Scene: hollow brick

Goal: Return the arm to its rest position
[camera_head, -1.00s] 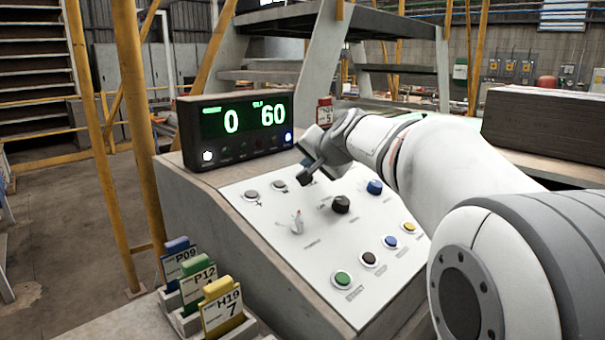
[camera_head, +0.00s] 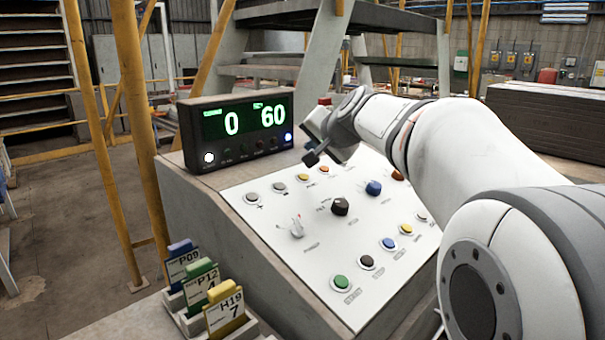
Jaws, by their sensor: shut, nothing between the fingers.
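My arm (camera_head: 470,150) reaches in from the right over the control panel. My gripper (camera_head: 313,158) is at its end, shut and empty, above the upper part of the panel and just right of the display box. It does not appear to touch any button. The white sloped control panel (camera_head: 270,240) carries several coloured buttons, a black knob (camera_head: 340,206) and a small toggle switch (camera_head: 297,228). The fingertips are small and dark in this view.
A black display box (camera_head: 237,130) reads 0 and 60. A rack of tagged cards (camera_head: 222,308) stands at the lower left. Yellow posts (camera_head: 140,130) and metal stairs (camera_head: 300,70) stand behind. A brick stack (camera_head: 550,120) is at the right.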

